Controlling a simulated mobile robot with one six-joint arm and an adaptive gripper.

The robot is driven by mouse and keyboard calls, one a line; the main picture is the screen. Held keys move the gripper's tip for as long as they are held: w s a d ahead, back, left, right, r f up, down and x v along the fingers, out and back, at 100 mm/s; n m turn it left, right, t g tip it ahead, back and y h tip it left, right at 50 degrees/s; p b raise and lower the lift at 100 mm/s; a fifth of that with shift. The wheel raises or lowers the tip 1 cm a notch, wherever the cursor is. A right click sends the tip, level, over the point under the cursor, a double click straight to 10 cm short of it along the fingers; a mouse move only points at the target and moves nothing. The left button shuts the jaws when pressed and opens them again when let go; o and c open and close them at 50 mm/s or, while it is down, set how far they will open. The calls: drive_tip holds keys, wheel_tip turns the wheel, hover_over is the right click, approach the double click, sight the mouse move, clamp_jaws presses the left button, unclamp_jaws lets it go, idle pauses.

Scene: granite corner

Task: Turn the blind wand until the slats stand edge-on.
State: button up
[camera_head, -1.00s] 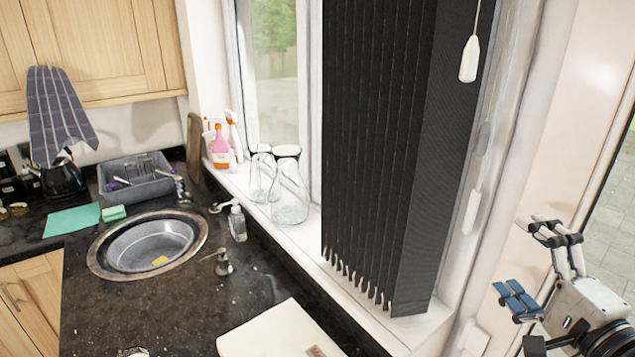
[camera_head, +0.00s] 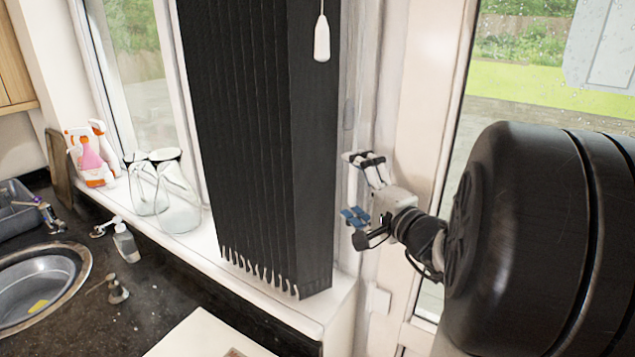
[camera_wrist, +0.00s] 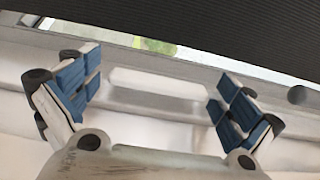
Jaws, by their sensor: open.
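The blind (camera_head: 262,150) hangs in front of the window as a dark bunch of vertical slats, packed close together. A white wand handle (camera_head: 321,38) hangs on a thin cord at the blind's right side, near the top of the head view. My gripper (camera_head: 358,188) is open, right of the blind's lower half and below the wand handle, apart from it. In the wrist view my gripper (camera_wrist: 157,98) shows its blue-padded fingers spread wide, and the dark blind (camera_wrist: 225,30) crosses the top. I cannot identify the wand in the wrist view.
Two glass jars (camera_head: 177,195) and spray bottles (camera_head: 90,155) stand on the white windowsill left of the blind. A soap bottle (camera_head: 125,242) and a sink (camera_head: 40,285) are on the dark counter. A white door frame (camera_head: 425,130) stands behind my gripper.

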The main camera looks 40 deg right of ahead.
drive_tip(key=c, duration=1.1)
drive_tip(key=shift+o, duration=0.2)
idle(0.6)
drive_tip(key=o, duration=1.1)
drive_tip(key=shift+c, duration=0.2)
drive_tip(key=shift+s, duration=0.1)
drive_tip(key=s+a, duration=0.1)
drive_tip(key=s, duration=1)
drive_tip(key=shift+s, duration=0.4)
